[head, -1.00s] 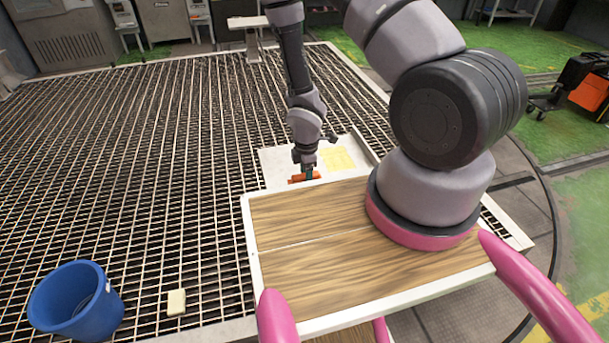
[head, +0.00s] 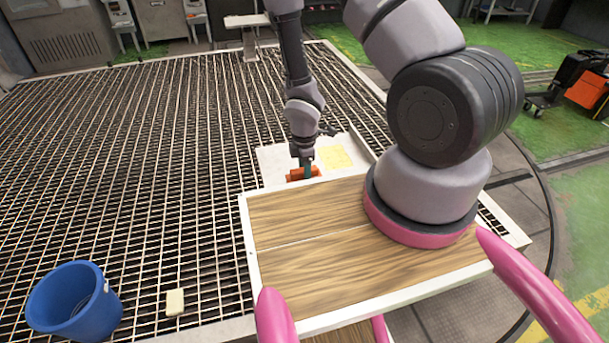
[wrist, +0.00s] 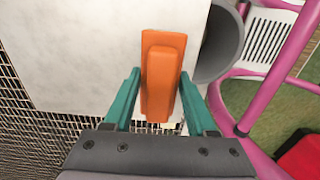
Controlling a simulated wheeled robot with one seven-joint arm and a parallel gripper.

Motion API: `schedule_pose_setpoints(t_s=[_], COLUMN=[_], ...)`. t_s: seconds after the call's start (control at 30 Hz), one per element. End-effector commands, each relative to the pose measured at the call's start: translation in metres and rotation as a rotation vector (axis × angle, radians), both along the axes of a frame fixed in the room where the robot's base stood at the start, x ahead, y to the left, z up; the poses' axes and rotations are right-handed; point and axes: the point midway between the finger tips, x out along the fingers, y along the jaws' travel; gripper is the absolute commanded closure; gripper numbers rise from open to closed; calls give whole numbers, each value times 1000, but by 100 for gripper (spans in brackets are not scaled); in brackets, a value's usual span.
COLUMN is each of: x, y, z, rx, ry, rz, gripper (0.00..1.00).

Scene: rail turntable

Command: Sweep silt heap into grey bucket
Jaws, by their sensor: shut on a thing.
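My gripper (wrist: 160,104) has teal fingers and is shut on an orange block-like tool (wrist: 162,75). In the head view the orange tool (head: 303,173) is low over or on a white panel (head: 272,160), near its front edge; contact cannot be told. A flat pale yellow patch (head: 335,158) lies on the panel, right of the gripper; I cannot tell if it is the silt. No clear heap shows in the wrist view. A grey hollow round thing (wrist: 222,45) beside the panel in the wrist view may be the grey bucket; my arm and base may hide it in the head view.
A blue bucket (head: 75,300) stands at the lower left on the metal grating (head: 130,170), with a small cream block (head: 175,302) to its right. An orange and black cart (head: 580,85) stands at the far right. The grating on the left is mostly clear.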

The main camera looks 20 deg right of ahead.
Motion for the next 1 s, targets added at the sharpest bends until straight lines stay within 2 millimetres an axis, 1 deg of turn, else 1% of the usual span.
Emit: schedule_pose_setpoints(t_s=[0.07,0.6,0.73,1.0], x=[1,1,0,0], y=[0,1,0,0], z=[4,55,60,60], rx=[1,1,1,0], ry=[-2,-2,-1,-1], rz=[0,-1,0,0], gripper=[88,88,88,88])
